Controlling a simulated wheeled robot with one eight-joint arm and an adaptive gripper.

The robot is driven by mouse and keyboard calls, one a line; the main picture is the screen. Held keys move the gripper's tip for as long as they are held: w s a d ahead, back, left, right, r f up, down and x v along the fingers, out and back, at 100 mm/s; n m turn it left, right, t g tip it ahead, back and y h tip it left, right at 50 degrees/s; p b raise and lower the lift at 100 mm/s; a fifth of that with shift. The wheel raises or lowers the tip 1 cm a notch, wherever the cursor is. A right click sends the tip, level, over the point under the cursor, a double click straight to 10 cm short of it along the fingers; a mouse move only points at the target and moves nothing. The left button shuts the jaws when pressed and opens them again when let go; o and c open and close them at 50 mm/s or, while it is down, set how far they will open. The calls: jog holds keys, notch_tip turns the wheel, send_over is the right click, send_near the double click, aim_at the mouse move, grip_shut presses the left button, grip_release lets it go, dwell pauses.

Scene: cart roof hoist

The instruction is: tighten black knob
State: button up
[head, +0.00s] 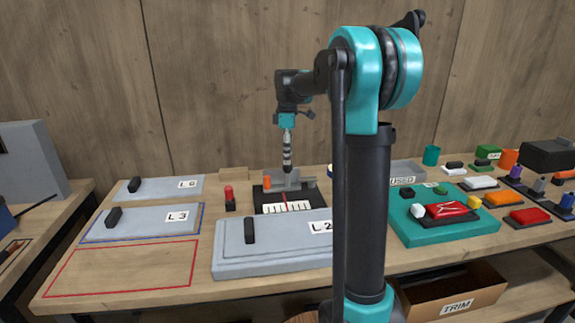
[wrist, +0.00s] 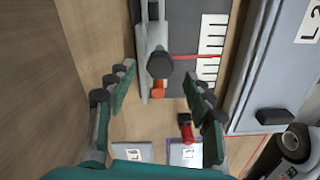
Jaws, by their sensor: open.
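The black knob (wrist: 159,65) shows in the wrist view on a light grey slide fixture (wrist: 151,31). It lies just beyond the line between the fingertips of my gripper (wrist: 162,77), which is open. No finger visibly touches the knob. An orange part (wrist: 158,88) sits beside the knob. In the head view my gripper (head: 288,167) points down over the grey fixture (head: 306,184). The orange part (head: 267,182) stands left of it there.
A scale with a red line (head: 287,207) lies in front of the fixture. A red-topped button (head: 229,194) stands to the left. Grey panel L2 (head: 270,260) lies in front, and panel L3 (head: 150,222) at left. A teal tray (head: 420,232) with parts is at right.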

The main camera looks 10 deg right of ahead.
aim_at(287, 176)
jog(key=shift+f, duration=2.25)
jog(key=c, duration=1.2)
